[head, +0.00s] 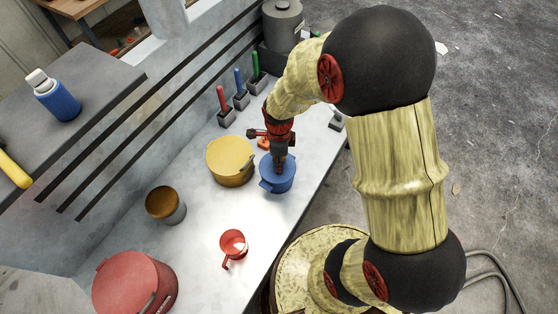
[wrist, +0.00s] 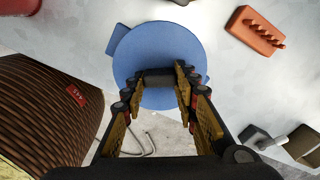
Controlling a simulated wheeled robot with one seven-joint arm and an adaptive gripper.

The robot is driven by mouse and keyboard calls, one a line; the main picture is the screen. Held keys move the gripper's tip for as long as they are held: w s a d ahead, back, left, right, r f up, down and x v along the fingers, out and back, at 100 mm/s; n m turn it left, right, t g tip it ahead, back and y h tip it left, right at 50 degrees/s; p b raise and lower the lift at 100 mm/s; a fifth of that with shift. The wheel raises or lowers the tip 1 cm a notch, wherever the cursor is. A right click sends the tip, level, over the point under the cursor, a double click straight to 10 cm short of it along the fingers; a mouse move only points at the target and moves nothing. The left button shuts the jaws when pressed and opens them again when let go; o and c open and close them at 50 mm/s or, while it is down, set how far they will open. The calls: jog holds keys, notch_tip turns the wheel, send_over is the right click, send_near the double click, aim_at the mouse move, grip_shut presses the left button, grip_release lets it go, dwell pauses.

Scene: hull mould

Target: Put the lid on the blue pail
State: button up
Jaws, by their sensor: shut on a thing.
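The blue pail (head: 271,186) stands on the pale bench, right of the yellow pail. My gripper (head: 280,166) points down over its top. In the wrist view, a round blue lid (wrist: 155,50) lies under my gripper (wrist: 160,80), whose fingers are shut on a dark bar-shaped grip at the lid's middle. A blue tab, seemingly part of the pail (wrist: 116,40), sticks out past the lid's left edge. The lid looks roughly centred over the pail. I cannot tell whether it rests on the rim or hangs just above it; my fingers hide part of it.
Close by are the yellow pail (head: 230,162) and an orange pegged block (wrist: 255,31). Several screwdriver holders (head: 241,99) line the back. The bench edge is close on the right.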

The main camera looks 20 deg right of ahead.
dwell(0.7)
jog(key=o, duration=1.2)
notch_tip(320, 180, up, 12)
